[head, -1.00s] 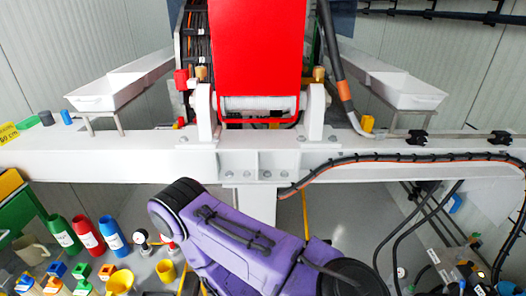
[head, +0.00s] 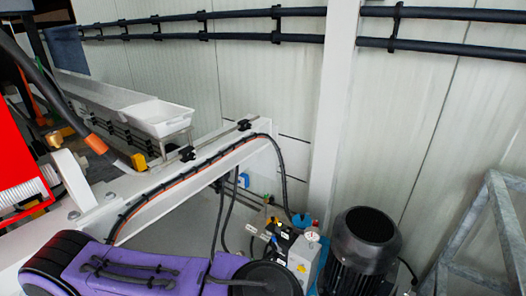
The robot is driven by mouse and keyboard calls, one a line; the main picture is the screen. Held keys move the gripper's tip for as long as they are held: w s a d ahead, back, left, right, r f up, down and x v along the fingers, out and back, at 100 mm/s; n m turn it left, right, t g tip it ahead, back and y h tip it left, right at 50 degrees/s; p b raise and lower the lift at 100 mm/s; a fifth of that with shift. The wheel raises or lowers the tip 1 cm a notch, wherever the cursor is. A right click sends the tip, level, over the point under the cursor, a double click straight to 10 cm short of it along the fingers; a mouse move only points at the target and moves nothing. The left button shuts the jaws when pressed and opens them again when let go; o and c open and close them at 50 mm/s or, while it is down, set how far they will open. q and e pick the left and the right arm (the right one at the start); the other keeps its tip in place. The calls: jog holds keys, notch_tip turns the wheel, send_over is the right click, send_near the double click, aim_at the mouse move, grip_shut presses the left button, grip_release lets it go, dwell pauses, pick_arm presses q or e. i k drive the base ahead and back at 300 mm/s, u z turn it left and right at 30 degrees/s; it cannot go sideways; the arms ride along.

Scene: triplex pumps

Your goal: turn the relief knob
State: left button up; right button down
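No relief knob can be made out for certain in the head view. A small hydraulic unit (head: 292,252) stands low at the centre, with a black block, light grey box, hoses and several small coloured fittings. A round white gauge (head: 312,237) sits at its upper right, next to a blue part (head: 302,221). The fittings are too small to tell apart, and the unit's lower part is hidden. Neither gripper is in view, so I cannot see any contact with the unit.
A black finned motor (head: 364,246) stands right of the unit. A grey metal frame (head: 487,235) is at far right. A white beam (head: 190,180) carrying a hose crosses at left, with a white trough (head: 157,117) behind. A purple and black body fills the lower left.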

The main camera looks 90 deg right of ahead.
aim_at(275, 255)
jog(key=i, duration=0.4)
jog(key=z, duration=3.55)
